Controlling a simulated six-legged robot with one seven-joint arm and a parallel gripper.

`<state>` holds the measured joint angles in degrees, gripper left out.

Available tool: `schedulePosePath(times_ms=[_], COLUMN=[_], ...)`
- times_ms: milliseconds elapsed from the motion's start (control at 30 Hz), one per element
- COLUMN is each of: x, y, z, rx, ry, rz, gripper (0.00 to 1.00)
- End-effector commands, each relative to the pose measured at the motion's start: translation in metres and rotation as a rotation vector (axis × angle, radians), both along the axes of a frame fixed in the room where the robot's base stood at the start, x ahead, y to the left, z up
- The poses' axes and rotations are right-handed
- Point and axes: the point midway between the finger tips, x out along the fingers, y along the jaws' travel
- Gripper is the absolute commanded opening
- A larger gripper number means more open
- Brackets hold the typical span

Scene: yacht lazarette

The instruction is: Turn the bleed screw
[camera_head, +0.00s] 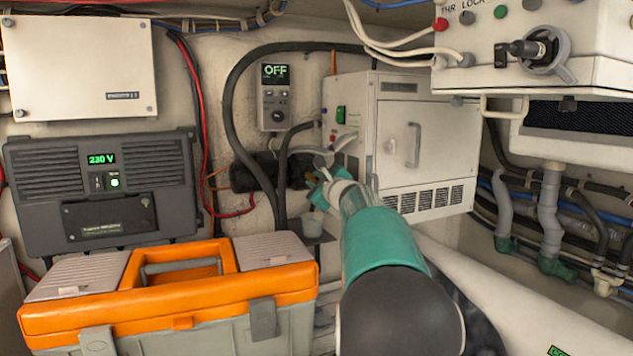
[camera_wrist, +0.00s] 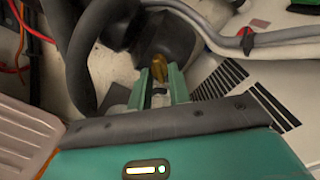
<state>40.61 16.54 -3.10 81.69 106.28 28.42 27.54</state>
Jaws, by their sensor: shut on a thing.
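The bleed screw (camera_wrist: 159,66) shows in the wrist view as a small brass-coloured piece in front of a dark rounded body. My gripper (camera_wrist: 159,78) has its two green fingers closed on the sides of this piece. In the head view my gripper (camera_head: 314,184) reaches to the dark fitting low on the wall, left of the white cabinet. There my arm and fingers hide the screw. The screw's turn angle cannot be told.
A white cabinet (camera_head: 427,130) stands right of my gripper. Thick black hoses (camera_head: 234,107) run down close on its left. A small pale cup (camera_head: 312,224) stands below it. An orange and grey toolbox (camera_head: 175,292) fills the lower left. A control panel (camera_head: 530,70) overhangs the upper right.

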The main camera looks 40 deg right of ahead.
Motion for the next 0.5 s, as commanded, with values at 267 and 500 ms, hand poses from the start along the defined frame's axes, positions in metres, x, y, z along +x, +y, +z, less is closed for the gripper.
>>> schedulePosePath(times_ms=[267,500], x=[0.0008,0.0010], y=[0.0016,0.0022], z=[-0.0005,-0.0006], rx=[0.250,0.463], ry=[-0.074,-0.136], rz=[0.001,0.001], gripper=[0.00,0.00])
